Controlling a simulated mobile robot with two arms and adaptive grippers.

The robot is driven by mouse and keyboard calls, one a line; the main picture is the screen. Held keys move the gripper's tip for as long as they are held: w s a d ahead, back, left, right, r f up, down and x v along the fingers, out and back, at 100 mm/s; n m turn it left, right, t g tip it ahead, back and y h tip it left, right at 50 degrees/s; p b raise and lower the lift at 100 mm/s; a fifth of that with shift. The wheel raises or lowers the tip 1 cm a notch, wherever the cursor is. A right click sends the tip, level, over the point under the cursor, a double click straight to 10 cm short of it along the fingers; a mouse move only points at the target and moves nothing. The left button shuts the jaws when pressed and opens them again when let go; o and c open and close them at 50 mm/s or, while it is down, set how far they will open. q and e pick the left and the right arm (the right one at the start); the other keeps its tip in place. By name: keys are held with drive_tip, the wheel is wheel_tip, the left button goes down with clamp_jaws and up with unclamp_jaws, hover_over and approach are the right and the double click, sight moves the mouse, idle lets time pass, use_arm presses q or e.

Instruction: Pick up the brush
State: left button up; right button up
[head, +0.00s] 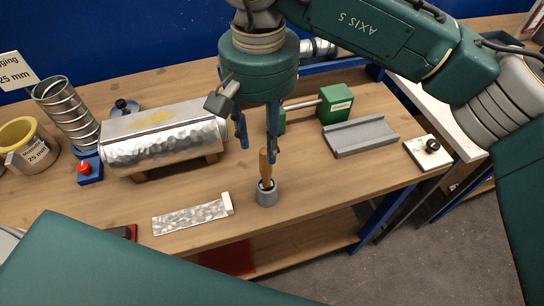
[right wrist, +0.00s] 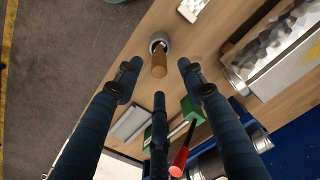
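The brush (head: 265,168) stands upright in a small grey cup (head: 267,197) near the front edge of the wooden table. Only its wooden handle shows; its lower end is hidden in the cup. My right gripper (head: 258,148) points down just above and behind the handle, its dark blue fingers spread apart and empty. In the right wrist view, the brush handle (right wrist: 153,66) and the cup (right wrist: 160,42) show beyond the open fingertips (right wrist: 160,74), about between the two upper ones. I cannot tell whether any finger touches the handle. My left gripper is not in view.
A shiny hammered metal roll (head: 165,137) and a flat metal strip (head: 190,217) lie left of the cup. A spiral duct (head: 66,110) and a yellow-rimmed bucket (head: 28,148) stand farther left. A grey channel block (head: 360,137) and a green fixture (head: 335,104) sit right. Table around the cup is clear.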

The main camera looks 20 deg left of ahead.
sight(265, 150)
drive_tip(key=shift+w+f+p, duration=0.3)
drive_tip(key=shift+w+f, duration=0.35)
drive_tip(key=shift+f, duration=0.35)
drive_tip(key=shift+s+f+p, duration=0.2)
drive_tip(key=shift+s+f, duration=0.1)
drive_tip(key=shift+f, duration=0.25)
drive_tip(key=shift+s+f+p, duration=0.15)
drive_tip(key=shift+s+f, duration=0.1)
drive_tip(key=shift+f, duration=0.3)
drive_tip(key=shift+f+p, duration=0.6)
drive_tip(key=shift+f, duration=0.35)
wheel_tip(265, 150, down, 3)
drive_tip(key=shift+d+r+p, duration=0.1)
drive_tip(key=shift+r+p, duration=0.05)
drive_tip(key=shift+p, duration=0.7)
drive_tip(key=shift+f, duration=0.9)
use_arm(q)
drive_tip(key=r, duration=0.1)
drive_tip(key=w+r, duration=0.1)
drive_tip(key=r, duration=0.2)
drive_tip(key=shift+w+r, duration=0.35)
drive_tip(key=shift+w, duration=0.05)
use_arm(e)
drive_tip(key=shift+c, duration=0.5)
drive_tip(key=c, duration=0.9)
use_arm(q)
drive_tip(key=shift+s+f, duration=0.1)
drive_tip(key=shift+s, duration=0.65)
use_arm(e)
clamp_jaws()
